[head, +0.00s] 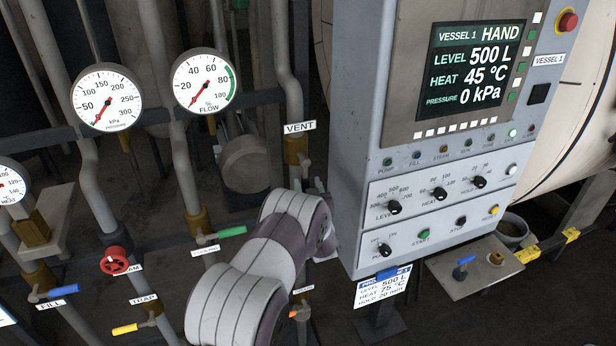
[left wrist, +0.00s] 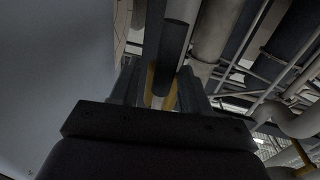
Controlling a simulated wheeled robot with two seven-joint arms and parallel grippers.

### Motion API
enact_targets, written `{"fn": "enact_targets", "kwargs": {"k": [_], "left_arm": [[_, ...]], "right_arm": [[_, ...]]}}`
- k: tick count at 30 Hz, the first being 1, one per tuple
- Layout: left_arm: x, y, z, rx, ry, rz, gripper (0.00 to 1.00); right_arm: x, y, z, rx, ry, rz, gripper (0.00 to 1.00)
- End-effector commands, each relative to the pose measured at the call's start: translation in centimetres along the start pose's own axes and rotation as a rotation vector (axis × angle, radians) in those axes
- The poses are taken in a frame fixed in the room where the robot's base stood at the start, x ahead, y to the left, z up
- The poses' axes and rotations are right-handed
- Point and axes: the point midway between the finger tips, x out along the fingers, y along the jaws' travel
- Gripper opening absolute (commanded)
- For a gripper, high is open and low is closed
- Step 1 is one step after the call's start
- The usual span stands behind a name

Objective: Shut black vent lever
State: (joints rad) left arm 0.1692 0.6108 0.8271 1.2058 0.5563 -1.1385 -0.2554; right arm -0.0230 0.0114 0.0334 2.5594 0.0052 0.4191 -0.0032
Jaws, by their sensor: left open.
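The brass vent valve (head: 296,150) sits on a pipe under the VENT label (head: 300,128), just left of the control panel. My left arm reaches up to it from below. My left gripper (head: 318,188) is just below the valve, beside the panel's left edge and partly hidden by my own wrist. In the left wrist view, the black lever handle (left wrist: 175,45) stands ahead, with brass (left wrist: 160,88) behind it, between the open fingers (left wrist: 160,85). I cannot tell whether a finger touches the lever. My right gripper is out of view.
The grey control panel (head: 345,130) stands close on the right of my gripper. Several levers hang on the left pipes: green (head: 232,232), blue (head: 62,291), yellow (head: 125,330), and a red handwheel (head: 114,261).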

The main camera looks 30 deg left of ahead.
Motion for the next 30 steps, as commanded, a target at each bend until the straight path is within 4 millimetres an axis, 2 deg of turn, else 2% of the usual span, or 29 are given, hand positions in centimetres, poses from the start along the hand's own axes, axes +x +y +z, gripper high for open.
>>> {"fn": "enact_targets", "kwargs": {"k": [6,14,15,17,18,19,30], "left_arm": [[1.9,0.0,-0.1,-0.001,0.001,0.001,0.47],[2.1,0.1,0.0,0.000,0.000,0.002,0.47],[2.1,0.1,0.0,0.000,0.000,0.002,0.40],[2.1,0.1,0.0,0.000,0.000,0.001,0.21],[2.1,0.1,0.0,0.000,0.000,0.002,0.07],[2.1,0.1,0.0,0.000,0.000,0.002,0.00],[2.6,-0.8,0.0,0.037,-0.006,-0.001,0.00]], "right_arm": [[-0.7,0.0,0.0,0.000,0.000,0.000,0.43],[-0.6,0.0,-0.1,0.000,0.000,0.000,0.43],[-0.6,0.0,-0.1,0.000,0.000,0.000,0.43],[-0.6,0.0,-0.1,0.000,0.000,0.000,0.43],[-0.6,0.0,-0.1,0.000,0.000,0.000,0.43],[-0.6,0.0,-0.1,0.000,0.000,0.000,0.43],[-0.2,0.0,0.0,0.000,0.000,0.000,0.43]]}}
